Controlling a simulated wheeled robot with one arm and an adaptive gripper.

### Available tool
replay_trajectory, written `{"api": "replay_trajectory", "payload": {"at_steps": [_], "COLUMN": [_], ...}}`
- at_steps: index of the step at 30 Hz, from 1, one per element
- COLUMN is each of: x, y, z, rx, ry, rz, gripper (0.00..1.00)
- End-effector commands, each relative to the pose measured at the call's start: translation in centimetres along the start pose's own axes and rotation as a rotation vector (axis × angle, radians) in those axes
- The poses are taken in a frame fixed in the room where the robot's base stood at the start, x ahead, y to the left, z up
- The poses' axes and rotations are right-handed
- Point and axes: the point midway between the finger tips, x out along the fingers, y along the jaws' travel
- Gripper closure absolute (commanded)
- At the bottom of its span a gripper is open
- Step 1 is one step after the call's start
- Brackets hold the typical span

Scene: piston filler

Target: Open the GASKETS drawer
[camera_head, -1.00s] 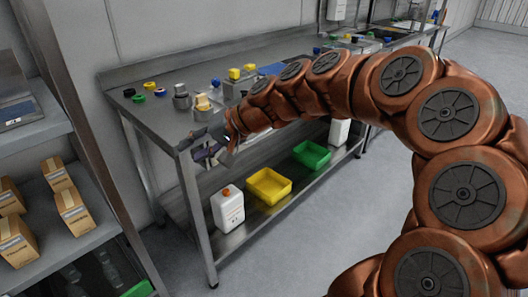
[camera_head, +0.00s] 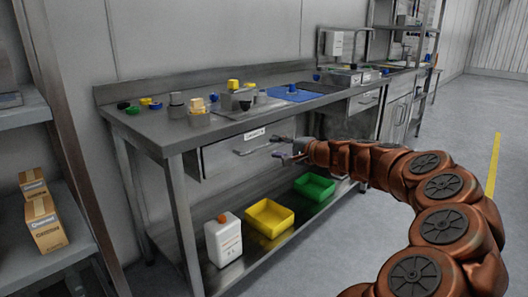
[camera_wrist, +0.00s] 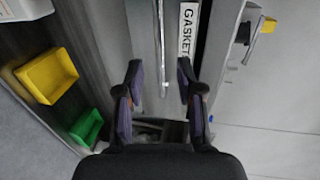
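The GASKETS drawer (camera_head: 222,160) is a grey front under the steel bench top, with a label and a bar handle (camera_head: 260,148). The drawer looks shut. In the wrist view its label (camera_wrist: 187,32) reads "GASKET", with the end cut off, and the handle (camera_wrist: 162,50) runs upright beside it. My gripper (camera_head: 275,147) is in front of the drawer, near the handle's right end. In the wrist view my gripper (camera_wrist: 160,85) is open, its purple-padded fingers on either side of the handle's line. Whether it touches the handle cannot be told.
The bench top (camera_head: 150,125) carries coloured caps, metal parts and a blue mat (camera_head: 295,93). On the lower shelf stand a white jug (camera_head: 223,240), a yellow bin (camera_head: 269,217) and a green bin (camera_head: 314,187). A shelf with cardboard boxes (camera_head: 43,215) is at left. Floor at right is clear.

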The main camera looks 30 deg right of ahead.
Motion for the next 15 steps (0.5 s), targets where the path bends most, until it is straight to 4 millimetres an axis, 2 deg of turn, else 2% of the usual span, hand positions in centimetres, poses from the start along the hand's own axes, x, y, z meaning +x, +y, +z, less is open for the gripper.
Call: {"api": "replay_trajectory", "payload": {"at_steps": [9,15], "x": [4.6,6.1], "y": [0.3,0.1], "z": [0.2,0.1], "rx": [-0.002,-0.002], "ry": [-0.004,-0.002], "rz": [0.002,0.0], "gripper": [0.63,0.63]}}
